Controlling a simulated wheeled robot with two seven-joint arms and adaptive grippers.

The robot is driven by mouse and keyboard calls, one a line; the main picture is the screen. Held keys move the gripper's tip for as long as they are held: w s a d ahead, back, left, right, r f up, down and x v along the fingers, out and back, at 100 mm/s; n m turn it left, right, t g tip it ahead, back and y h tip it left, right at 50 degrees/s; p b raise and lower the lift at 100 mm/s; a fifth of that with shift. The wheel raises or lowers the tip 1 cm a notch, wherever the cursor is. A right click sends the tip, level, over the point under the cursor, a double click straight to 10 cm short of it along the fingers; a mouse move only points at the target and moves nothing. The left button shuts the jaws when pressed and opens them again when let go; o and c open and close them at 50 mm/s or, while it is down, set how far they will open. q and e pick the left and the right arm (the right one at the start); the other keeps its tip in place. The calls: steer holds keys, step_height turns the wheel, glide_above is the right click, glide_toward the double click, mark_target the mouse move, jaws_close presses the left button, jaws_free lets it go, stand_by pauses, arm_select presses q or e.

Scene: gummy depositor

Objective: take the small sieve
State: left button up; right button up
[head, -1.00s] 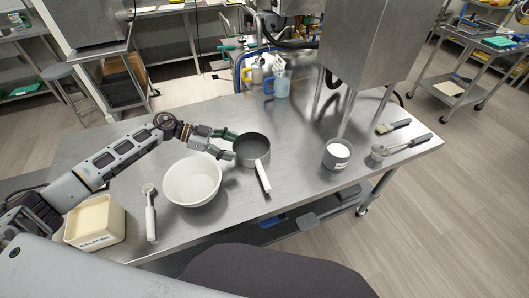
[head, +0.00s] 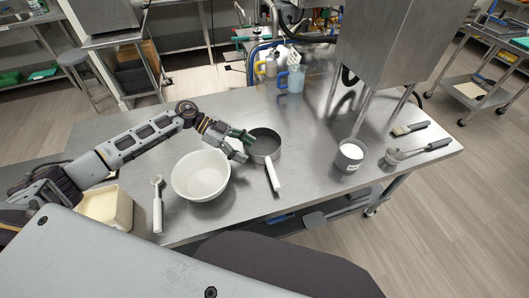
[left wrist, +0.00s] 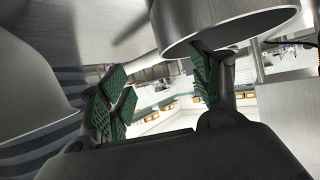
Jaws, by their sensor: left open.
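A small round strainer-like tool (head: 394,156) with a dark handle lies near the right end of the steel table; I take it to be the small sieve, though its mesh is too small to make out. My left gripper (head: 243,147) is open and empty, over the table between the white bowl (head: 201,176) and the dark saucepan (head: 264,146), far left of that tool. In the left wrist view the open green-padded fingers (left wrist: 160,90) show with nothing between them. The saucepan (left wrist: 225,25) looms close above the right finger. My right gripper is out of view.
A grey cup of white powder (head: 349,155) and a brush (head: 410,128) are near the strainer. A white-handled scoop (head: 157,205) and a gelatine tub (head: 107,207) lie left. Jugs (head: 291,79) and a steel machine (head: 385,45) stand behind. Table between saucepan and cup is clear.

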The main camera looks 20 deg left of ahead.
mark_target(265, 159)
arm_select(q)
steer(key=shift+x, duration=1.05)
steer(key=shift+r+p+x, duration=0.25)
steer(key=shift+p+x, duration=0.35)
steer(key=shift+x, duration=2.1)
steer(key=shift+w, duration=0.1)
steer(key=shift+c, duration=0.4)
jaws_close()
